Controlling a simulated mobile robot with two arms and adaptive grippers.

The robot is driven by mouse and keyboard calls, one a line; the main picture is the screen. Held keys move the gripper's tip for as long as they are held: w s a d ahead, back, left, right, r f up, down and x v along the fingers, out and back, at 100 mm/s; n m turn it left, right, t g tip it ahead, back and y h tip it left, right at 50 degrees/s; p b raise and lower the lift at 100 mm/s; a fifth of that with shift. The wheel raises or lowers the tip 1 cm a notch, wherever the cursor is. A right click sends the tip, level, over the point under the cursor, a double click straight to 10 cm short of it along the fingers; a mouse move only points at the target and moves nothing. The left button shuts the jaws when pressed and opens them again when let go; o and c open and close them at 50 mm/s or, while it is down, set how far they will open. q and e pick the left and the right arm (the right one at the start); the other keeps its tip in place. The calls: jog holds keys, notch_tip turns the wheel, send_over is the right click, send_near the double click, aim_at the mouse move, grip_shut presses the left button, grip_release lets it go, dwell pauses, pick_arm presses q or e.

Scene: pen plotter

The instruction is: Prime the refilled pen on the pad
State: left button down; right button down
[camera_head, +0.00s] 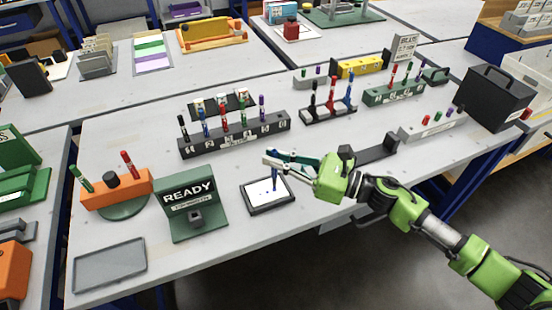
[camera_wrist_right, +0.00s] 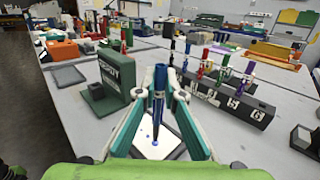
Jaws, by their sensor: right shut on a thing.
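My right gripper (camera_head: 270,161) reaches in from the right and is shut on a blue pen (camera_head: 274,178). The pen stands upright, tip down, over the white pad (camera_head: 258,194) in its dark frame. Blue marks show on the pad. In the right wrist view the blue pen (camera_wrist_right: 159,88) sits between the fingertips (camera_wrist_right: 160,92), and its lower end is over the pad (camera_wrist_right: 146,140). I cannot tell whether the tip touches the pad. My left gripper is not in view.
A green READY stand (camera_head: 190,207) is left of the pad. A dark numbered rack (camera_head: 236,138) with several pens is behind it. An orange holder (camera_head: 117,190) and a grey tray (camera_head: 110,265) are at the left. A black bracket (camera_head: 378,149) lies near my right arm.

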jog(key=shift+r+p, duration=2)
jog(key=shift+r, duration=1.35)
